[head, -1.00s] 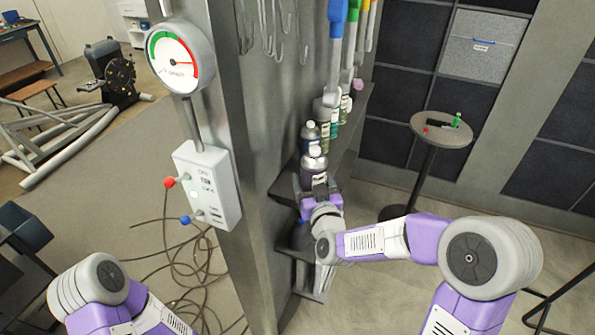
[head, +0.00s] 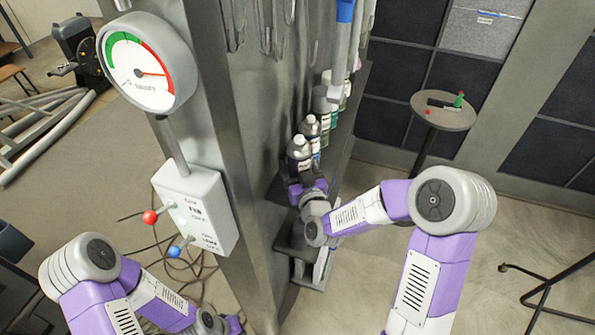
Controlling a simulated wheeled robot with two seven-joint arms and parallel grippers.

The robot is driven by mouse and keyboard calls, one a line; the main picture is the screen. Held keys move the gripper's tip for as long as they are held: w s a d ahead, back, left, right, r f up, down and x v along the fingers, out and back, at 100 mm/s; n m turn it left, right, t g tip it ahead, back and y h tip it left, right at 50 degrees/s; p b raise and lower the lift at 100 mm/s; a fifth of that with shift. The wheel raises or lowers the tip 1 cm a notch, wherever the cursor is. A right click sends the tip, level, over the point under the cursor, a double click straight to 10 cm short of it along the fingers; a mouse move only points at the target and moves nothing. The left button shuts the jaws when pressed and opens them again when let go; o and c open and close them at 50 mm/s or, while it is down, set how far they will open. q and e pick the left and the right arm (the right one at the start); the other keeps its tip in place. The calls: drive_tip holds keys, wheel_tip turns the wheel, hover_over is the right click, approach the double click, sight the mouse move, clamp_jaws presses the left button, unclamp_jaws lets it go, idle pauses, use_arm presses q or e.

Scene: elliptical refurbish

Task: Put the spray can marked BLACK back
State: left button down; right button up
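A spray can with a silver top and dark body (head: 299,152) is at the near end of a row of cans on the shelf along the grey metal panel. I cannot read its label. My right gripper (head: 303,182) is right at this can's lower part, which it partly hides; I cannot tell whether the fingers are closed on it. A similar can (head: 311,128) stands just behind it. My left gripper (head: 222,325) is low at the bottom edge, away from the cans, and its fingers cannot be made out.
More bottles (head: 325,102) stand farther back on the shelf (head: 345,130). Hooks and hanging tools are above. A gauge (head: 148,64) and a control box with red and blue knobs (head: 196,208) are on the left. A small round table (head: 443,112) stands at the back right.

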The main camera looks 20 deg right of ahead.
drive_tip(key=shift+w+f, duration=0.15)
drive_tip(key=shift+f, duration=0.75)
drive_tip(key=o, duration=1.2)
drive_tip(key=shift+f, duration=0.1)
drive_tip(key=shift+c, duration=0.2)
